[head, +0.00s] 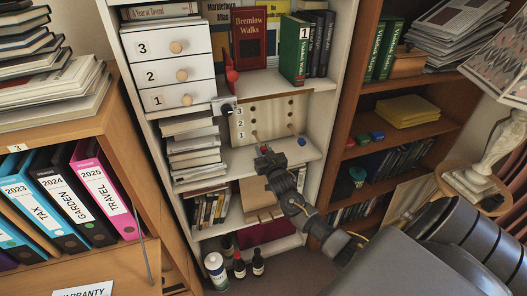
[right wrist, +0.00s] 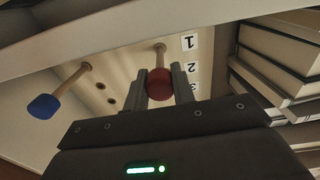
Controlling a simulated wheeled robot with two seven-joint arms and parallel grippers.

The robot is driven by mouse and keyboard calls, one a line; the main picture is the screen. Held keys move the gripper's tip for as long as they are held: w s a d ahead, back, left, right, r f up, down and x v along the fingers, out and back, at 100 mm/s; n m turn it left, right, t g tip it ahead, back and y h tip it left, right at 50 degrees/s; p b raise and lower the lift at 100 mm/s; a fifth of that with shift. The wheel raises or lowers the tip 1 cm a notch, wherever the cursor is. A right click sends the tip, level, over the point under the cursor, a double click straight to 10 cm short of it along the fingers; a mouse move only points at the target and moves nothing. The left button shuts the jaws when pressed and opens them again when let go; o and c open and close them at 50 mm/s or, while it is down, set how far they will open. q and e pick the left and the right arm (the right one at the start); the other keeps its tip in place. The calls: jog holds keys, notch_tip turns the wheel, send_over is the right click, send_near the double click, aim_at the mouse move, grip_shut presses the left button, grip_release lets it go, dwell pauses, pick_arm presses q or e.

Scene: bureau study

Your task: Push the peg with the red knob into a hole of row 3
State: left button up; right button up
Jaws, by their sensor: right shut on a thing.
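The pegboard (head: 270,112) stands on a white bookcase shelf, with row labels 3, 2, 1 from top to bottom at its left. My right gripper (head: 264,153) is in front of the board's lower part. In the right wrist view its fingers are shut on the red knob (right wrist: 159,83). The wooden peg (right wrist: 160,55) runs from that knob to the board beside label 1; whether its tip sits in a hole is hard to tell. A second peg with a blue knob (right wrist: 43,106) sticks out of the board, also in the head view (head: 301,141). My left gripper is not in view.
White drawers (head: 168,75) and a stack of books (head: 193,142) stand left of the board. The shelf above it holds upright books (head: 249,38). The bookcase's side wall (head: 325,110) is close on the right. Several bottles (head: 239,264) stand below.

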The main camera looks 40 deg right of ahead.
jog(key=shift+p+v, duration=1.6)
jog(key=shift+v, duration=0.4)
jog(key=shift+p+v, duration=0.7)
jog(key=shift+v, duration=0.5)
jog(key=shift+r, duration=0.1)
